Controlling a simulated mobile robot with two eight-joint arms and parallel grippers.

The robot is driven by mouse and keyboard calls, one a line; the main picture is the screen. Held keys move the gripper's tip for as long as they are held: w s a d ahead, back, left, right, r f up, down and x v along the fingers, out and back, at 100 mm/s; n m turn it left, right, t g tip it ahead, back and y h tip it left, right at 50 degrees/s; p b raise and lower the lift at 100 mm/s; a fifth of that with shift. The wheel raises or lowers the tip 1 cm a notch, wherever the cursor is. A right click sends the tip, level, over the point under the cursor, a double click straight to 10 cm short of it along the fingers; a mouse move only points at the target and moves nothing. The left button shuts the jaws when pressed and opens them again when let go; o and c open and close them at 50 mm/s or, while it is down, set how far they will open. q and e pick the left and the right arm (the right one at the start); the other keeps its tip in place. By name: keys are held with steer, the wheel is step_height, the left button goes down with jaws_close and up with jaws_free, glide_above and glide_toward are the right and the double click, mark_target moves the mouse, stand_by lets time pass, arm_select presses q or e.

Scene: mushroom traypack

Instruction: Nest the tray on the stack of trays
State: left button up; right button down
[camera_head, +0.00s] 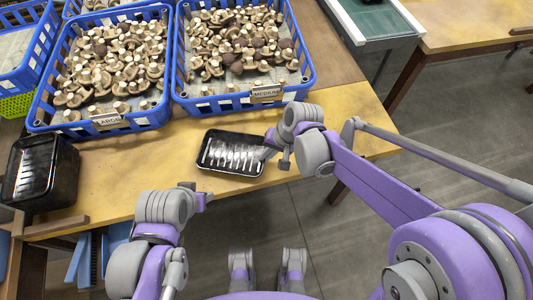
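A black tray (223,166) with pale streaks on its inside is over the yellow table near its front edge, in the middle of the head view. My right gripper (273,151) is at the tray's right end, at its rim. Whether its fingers are closed on the rim is too small to tell. I cannot tell whether the tray rests on the table or is slightly raised. The stack of black trays (64,185) stands at the left of the table. My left gripper (205,198) is left of and below the tray, apart from it; its fingers are mostly hidden.
Two blue crates of mushrooms, one labelled LARGE (140,121) and one labelled MEDIUM (230,104), stand behind the tray. The yellow table (137,172) is clear between the stack and the tray. A green-topped unit (373,20) stands at the back right.

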steer(key=shift+r, duration=0.15)
step_height(320, 180, up, 7)
steer(key=p, duration=0.5)
stand_by(0.6)
steer(key=shift+s+f, duration=0.1)
steer(key=shift+f, duration=0.1)
